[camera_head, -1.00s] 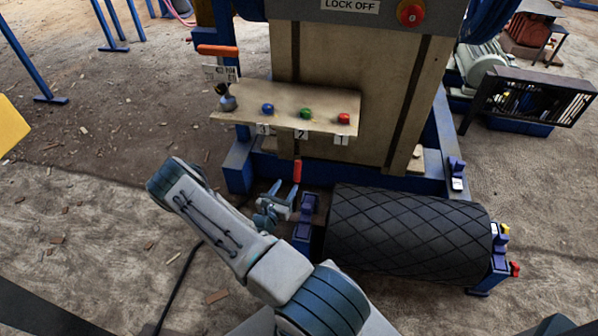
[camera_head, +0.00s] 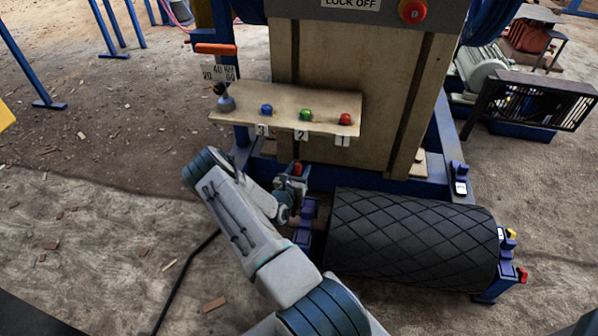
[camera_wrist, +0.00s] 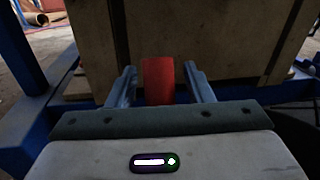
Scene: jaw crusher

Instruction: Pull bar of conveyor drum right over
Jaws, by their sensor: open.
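The conveyor drum (camera_head: 410,240) is a black roller with a diamond tread, lying in front of the blue machine frame. A red bar (camera_head: 298,168) stands at the drum's left end, partly hidden by my gripper (camera_head: 294,182). In the wrist view, the red bar (camera_wrist: 158,80) appears upright between the two fingers of my gripper (camera_wrist: 161,72), with a gap on each side. The fingers are open and I see no contact. The bar's lower end is hidden behind the gripper body.
A shelf (camera_head: 290,97) with blue, green and red buttons juts out above the bar. A blue bracket (camera_head: 305,222) holds the drum's left end. A small red handle (camera_head: 521,275) is at its right end. The ground to the left is mostly clear.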

